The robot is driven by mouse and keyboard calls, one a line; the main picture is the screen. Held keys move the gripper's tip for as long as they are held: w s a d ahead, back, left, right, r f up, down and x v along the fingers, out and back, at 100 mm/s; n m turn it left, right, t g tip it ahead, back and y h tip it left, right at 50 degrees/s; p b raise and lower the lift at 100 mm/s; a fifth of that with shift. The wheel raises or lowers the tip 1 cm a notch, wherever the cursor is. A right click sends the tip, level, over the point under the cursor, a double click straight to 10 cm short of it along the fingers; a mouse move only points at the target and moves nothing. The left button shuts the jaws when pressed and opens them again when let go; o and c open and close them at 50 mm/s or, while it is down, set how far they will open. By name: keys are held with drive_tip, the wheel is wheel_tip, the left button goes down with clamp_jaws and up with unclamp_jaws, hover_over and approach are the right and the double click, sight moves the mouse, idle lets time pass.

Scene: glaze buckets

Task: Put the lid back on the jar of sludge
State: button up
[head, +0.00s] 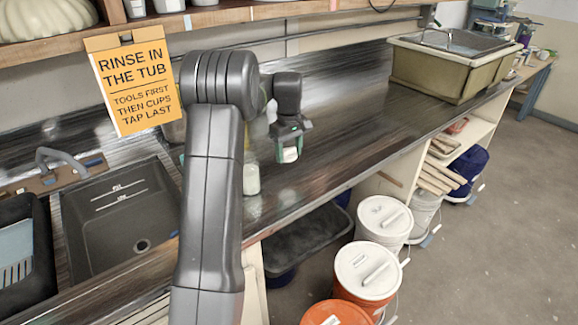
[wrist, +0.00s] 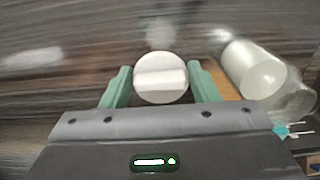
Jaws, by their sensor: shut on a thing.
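My gripper (head: 290,143) is shut on a white lid (head: 289,155) and holds it above the steel counter, in front of the back wall. In the wrist view the round lid (wrist: 161,77), with a raised bar across its top, sits between the green fingertips. A pale jar (head: 251,179) stands on the counter just left of the gripper, partly hidden by my arm. The lid is apart from it. The wrist view shows a whitish cylindrical container (wrist: 250,70) at right; I cannot tell if it is the same jar.
A clear vessel (wrist: 297,101) shows at the wrist view's right edge. A dark sink (head: 120,215) lies to the left, under an orange sign (head: 133,85). A green tub (head: 445,68) stands far right. The counter between gripper and tub is clear. Lidded buckets (head: 368,270) stand below.

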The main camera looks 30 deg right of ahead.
drive_tip(key=r, duration=0.1)
drive_tip(key=a+r+p, duration=0.1)
drive_tip(key=r, duration=0.1)
drive_tip(key=a+r+p, duration=0.1)
drive_tip(key=r, duration=0.1)
drive_tip(key=shift+w+a+r, duration=0.15)
drive_tip(key=shift+w+a, duration=0.05)
drive_tip(key=shift+w, duration=0.1)
drive_tip(key=a+r+p, duration=0.6)
drive_tip(key=a+r, duration=0.2)
drive_tip(key=a, duration=0.3)
wheel_tip(320, 180, down, 6)
drive_tip(key=b, duration=0.5)
drive_tip(key=shift+w+f, duration=0.2)
drive_tip(key=shift+d+f, duration=0.15)
drive_tip(key=shift+f, duration=0.65)
idle(1.4)
drive_tip(key=o, duration=1)
drive_tip(key=shift+o, duration=0.5)
